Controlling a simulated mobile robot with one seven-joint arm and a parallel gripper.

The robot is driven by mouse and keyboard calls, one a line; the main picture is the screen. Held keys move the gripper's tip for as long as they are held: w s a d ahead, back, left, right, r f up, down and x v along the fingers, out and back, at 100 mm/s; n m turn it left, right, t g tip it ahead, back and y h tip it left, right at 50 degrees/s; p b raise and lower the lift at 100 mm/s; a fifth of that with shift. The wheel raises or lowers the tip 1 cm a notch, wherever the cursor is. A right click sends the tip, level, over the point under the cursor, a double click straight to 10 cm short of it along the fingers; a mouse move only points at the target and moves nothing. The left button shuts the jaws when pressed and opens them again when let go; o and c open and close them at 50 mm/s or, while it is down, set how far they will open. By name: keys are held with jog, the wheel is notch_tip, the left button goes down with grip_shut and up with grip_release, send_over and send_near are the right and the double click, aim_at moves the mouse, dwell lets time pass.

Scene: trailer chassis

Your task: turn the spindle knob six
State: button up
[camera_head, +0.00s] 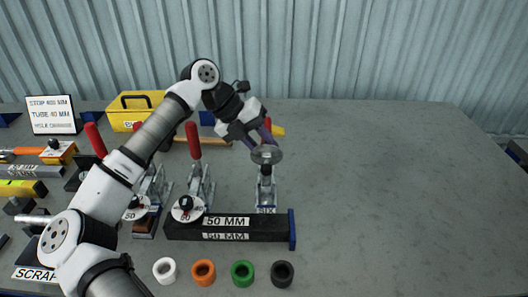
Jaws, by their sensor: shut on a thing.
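The spindle knob six (267,154) is a grey round disc on top of a dark upright spindle.
Red-handled clamps (194,140) stand to the left, with a black "50 MM" bar (228,228) in front. Several coloured rings (242,273) lie at the front. A yellow toolbox (130,108) is behind my arm. The bench's right side is clear.

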jog(key=shift+a+f+m+g+h+b, duration=0.1)
jog(key=shift+f+m+g+h+b, duration=0.1)
jog(key=shift+h+b, duration=0.65)
jog(key=shift+a+f+m+g+h+b, duration=0.1)
jog(key=shift+m+h+b, duration=0.1)
jog(key=shift+h+b, duration=0.6)
jog(key=shift+r+h, duration=0.1)
jog(key=shift+h, duration=0.25)
jog(key=o, duration=1)
jog(key=shift+c, duration=0.2)
notch_tip(320, 180, up, 20)
jog(key=shift+b, duration=0.45)
